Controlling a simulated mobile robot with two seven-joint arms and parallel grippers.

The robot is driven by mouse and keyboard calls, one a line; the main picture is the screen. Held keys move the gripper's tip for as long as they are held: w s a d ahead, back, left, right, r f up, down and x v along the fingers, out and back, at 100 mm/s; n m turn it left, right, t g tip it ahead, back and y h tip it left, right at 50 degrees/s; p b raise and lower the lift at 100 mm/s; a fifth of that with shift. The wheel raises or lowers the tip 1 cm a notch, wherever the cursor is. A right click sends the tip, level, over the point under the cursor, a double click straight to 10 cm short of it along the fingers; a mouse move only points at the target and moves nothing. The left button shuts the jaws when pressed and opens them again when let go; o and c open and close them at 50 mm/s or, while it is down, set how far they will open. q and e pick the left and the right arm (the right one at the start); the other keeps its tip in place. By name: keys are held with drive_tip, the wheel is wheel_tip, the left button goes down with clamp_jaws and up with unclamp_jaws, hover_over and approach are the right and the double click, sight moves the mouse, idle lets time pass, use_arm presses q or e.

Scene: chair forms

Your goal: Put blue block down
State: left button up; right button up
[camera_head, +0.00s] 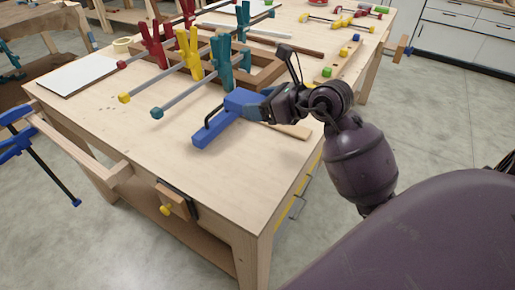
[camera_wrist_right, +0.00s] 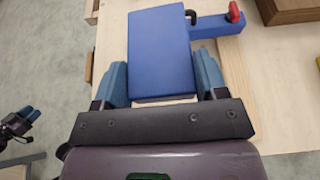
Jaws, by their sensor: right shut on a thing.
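The blue block (camera_head: 242,101) is over the near part of the wooden workbench (camera_head: 150,150). My right gripper (camera_head: 266,106) is shut on it from the right. In the right wrist view, the blue block (camera_wrist_right: 160,52) sits between the two blue-grey fingers of my right gripper (camera_wrist_right: 166,88). A blue bar (camera_head: 208,133) with a dark handle-like piece adjoins the block. I cannot tell whether the block touches the bench top. What looks like my left gripper (camera_wrist_right: 27,114) shows small at the left edge of the right wrist view, away from the block; its jaws are unclear.
Red, yellow and teal clamps (camera_head: 190,52) with long bars stand across a wooden frame (camera_head: 262,68) behind the block. A white sheet (camera_head: 78,73) lies at the left. Small coloured pieces lie at the right back. The front left bench top is clear.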

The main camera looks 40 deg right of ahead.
drive_tip(key=b, duration=0.1)
hover_over(260, 155)
wheel_tip(260, 155, down, 7)
drive_tip(key=shift+f, duration=0.85)
wheel_tip(260, 155, down, 5)
drive_tip(key=shift+r+b, duration=0.1)
drive_tip(key=shift+b, duration=0.7)
use_arm(q)
drive_tip(key=shift+w+d+f, duration=0.1)
drive_tip(key=shift+w+f, duration=0.1)
drive_tip(key=shift+f, duration=0.3)
drive_tip(key=shift+w+f, duration=0.15)
drive_tip(key=shift+f, duration=0.35)
use_arm(e)
drive_tip(key=shift+f, duration=0.2)
